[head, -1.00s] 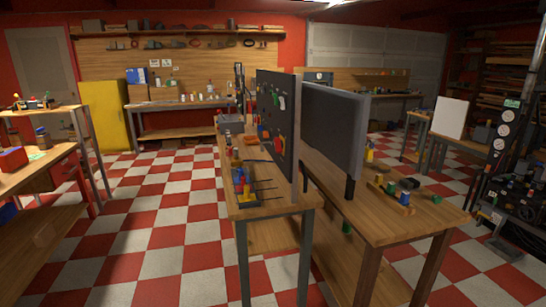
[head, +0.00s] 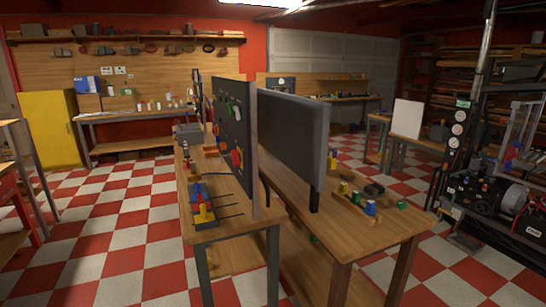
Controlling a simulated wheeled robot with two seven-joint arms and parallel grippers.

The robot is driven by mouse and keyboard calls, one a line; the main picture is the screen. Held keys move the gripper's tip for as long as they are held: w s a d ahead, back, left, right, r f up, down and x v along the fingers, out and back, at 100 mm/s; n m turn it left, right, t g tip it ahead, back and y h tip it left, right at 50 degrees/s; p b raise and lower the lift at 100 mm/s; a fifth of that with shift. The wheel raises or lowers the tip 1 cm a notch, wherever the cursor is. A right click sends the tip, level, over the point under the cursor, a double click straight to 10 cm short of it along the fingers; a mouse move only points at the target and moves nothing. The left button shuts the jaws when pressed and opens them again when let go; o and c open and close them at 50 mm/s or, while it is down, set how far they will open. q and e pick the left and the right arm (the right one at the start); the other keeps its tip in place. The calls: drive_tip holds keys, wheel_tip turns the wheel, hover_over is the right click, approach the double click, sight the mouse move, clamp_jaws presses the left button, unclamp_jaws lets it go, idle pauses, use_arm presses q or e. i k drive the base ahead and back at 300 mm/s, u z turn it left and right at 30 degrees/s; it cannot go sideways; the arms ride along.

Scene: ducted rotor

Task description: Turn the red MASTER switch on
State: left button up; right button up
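No switch can be read as the red MASTER switch at this distance. A dark upright panel (head: 243,175) stands on the near wooden bench, seen at a steep angle. It carries small green parts and a red part (head: 237,158), too small to identify. At the right edge is a black machine (head: 480,196) with small coloured controls on its front; no label on it is legible. Neither of my grippers is in view.
Two wooden benches (head: 360,238) stand in the middle, with a large dark screen (head: 290,140) on the right one. Checkered floor (head: 120,230) is open to the left. A dark post with round gauges (head: 456,143) stands left of the black machine.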

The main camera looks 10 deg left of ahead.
sight(237, 157)
drive_tip(key=z, duration=0.15)
drive_tip(key=i, duration=1.35)
drive_tip(key=u, duration=0.85)
